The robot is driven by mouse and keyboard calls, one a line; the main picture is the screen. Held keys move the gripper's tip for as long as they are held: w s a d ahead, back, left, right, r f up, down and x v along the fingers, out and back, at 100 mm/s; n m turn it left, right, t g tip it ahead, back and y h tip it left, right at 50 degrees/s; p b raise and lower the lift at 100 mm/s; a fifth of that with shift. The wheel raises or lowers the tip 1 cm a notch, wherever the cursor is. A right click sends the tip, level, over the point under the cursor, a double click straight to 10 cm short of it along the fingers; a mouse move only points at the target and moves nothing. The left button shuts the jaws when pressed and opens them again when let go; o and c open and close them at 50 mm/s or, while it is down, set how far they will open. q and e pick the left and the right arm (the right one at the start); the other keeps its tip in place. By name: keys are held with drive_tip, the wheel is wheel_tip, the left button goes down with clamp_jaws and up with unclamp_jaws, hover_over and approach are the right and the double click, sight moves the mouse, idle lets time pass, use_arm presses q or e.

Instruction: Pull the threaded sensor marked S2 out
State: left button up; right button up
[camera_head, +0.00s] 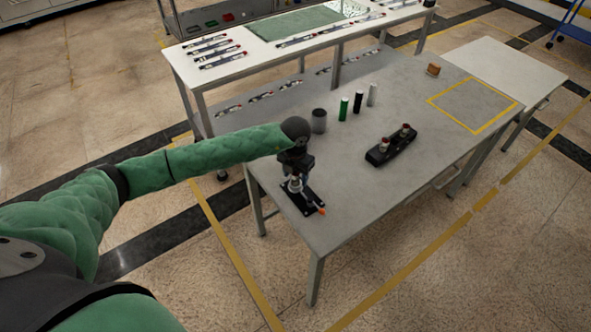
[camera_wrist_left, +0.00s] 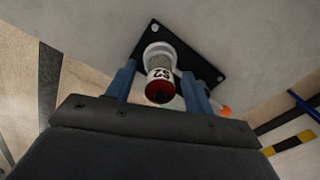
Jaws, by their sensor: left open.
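The sensor marked S2 (camera_wrist_left: 160,80) has a white label and a dark red end, and it sits in a pale round collar on a black mounting plate (camera_wrist_left: 205,70). In the head view the black plate (camera_head: 308,203) lies near the table's front left corner. My left gripper (camera_head: 296,178) is above the plate. In the left wrist view the blue fingers of my left gripper (camera_wrist_left: 157,85) are open, one on each side of the sensor. I cannot tell whether they touch it. My right gripper is not in view.
A black block (camera_head: 391,146) with two red-topped parts stands on the grey table (camera_head: 340,215). Green, black and grey cylinders and a dark grey cup (camera_head: 319,121) stand behind. An orange-tipped part (camera_head: 321,211) is beside the plate. The front middle is clear.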

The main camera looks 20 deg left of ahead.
use_arm(q)
clamp_jaws()
idle(0.4)
drive_tip(key=shift+r, duration=1.8)
idle(0.5)
drive_tip(key=shift+r+p, duration=0.45)
drive_tip(key=shift+r, duration=1.2)
